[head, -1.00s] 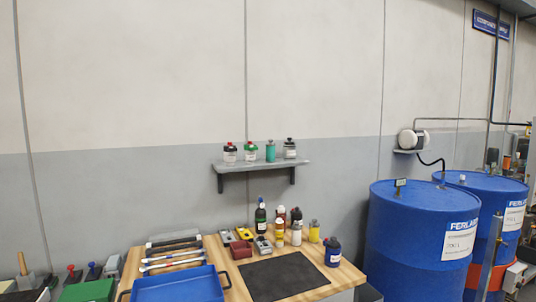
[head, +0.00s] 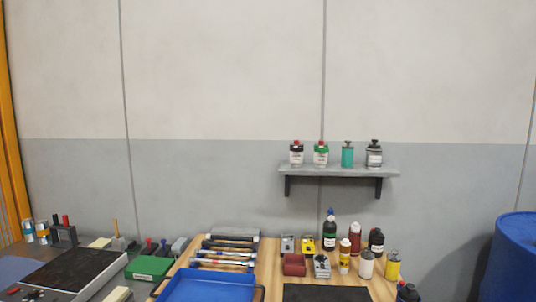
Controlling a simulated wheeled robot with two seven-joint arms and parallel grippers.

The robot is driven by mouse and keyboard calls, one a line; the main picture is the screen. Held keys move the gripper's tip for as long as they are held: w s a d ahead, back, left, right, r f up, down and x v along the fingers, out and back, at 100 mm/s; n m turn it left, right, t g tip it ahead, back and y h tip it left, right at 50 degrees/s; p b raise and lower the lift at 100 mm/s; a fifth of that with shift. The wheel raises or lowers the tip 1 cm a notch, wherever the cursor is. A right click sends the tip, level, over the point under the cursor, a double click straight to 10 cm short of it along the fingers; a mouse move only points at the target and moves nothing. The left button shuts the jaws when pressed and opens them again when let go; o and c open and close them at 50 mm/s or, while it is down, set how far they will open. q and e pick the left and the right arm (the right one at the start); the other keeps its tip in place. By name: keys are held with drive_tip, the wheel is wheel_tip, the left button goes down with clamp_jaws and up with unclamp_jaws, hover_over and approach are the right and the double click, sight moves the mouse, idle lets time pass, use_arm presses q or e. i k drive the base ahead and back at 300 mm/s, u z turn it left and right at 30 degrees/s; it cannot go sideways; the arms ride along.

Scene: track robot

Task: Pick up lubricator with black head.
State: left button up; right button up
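A clear bottle with a black head and a pale label (head: 374,155) stands upright at the right end of the wall shelf (head: 335,171). To its left on the shelf stands a teal bottle with a dark top (head: 347,156). Farther left are a bottle with a green lid and red knob (head: 321,156) and a bottle with a black lid and red knob (head: 296,156). Neither of my grippers is in the head view.
Below the shelf, a wooden table (head: 270,268) holds several bottles, tools, a blue tray (head: 208,285) and a black mat (head: 325,293). A dark worktop with a black-topped block (head: 75,270) is at left. A blue barrel (head: 512,260) stands at right.

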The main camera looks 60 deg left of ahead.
sight(296, 154)
drive_tip(key=u, duration=0.75)
drive_tip(key=i, duration=0.8)
drive_tip(key=u, duration=0.65)
